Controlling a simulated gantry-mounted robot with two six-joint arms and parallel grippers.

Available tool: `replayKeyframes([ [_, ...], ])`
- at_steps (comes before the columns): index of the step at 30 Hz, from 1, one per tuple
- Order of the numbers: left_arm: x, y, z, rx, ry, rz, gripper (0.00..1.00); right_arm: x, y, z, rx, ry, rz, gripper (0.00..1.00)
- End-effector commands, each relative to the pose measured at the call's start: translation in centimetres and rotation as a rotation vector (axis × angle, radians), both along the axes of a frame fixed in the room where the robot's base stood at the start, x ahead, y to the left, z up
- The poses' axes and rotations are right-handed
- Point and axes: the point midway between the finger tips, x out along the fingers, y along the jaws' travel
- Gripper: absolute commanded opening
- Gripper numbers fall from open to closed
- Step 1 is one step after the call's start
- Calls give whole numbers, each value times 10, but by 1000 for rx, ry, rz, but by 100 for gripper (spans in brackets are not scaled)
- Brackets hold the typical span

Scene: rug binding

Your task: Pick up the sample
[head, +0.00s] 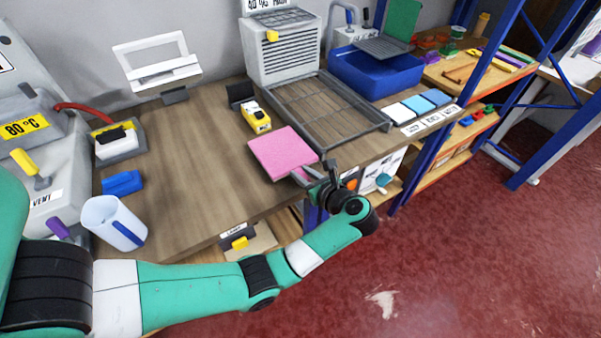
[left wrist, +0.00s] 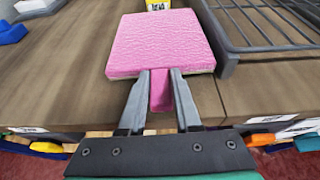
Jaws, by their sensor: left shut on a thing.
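The sample is a flat pink square (head: 283,152) with a textured top, near the front edge of the wooden bench in the head view. It also shows in the left wrist view (left wrist: 160,42), where a narrow pink tab sticks out toward me. My left gripper (head: 309,174) reaches in from the front of the bench. In the left wrist view my left gripper's fingers (left wrist: 161,88) are shut on the tab, one on each side. I cannot tell whether the sample touches the bench top. My right gripper is not in view.
A dark wire rack (head: 385,124) lies right of the sample. A yellow device (head: 256,117) stands behind it. White and blue tiles (head: 418,105) lie at the right. A white jug (head: 113,222) and a blue block (head: 122,183) stand left. Bare bench (head: 195,160) lies between.

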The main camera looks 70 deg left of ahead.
Motion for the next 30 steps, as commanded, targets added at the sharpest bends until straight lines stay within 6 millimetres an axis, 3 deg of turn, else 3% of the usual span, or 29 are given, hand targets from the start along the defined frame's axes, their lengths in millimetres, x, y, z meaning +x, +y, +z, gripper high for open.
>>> replayKeyframes([
  [2,0,0,21,1,-4,0,0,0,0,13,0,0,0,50],
  [9,-52,2,83,1,-6,3,0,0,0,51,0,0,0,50],
  [15,-106,3,101,0,1,2,0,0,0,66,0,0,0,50],
  [19,-128,4,109,0,1,2,0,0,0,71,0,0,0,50],
  [25,-140,4,112,1,1,1,0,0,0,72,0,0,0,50],
  [30,-133,8,118,2,-3,-18,0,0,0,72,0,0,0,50],
])
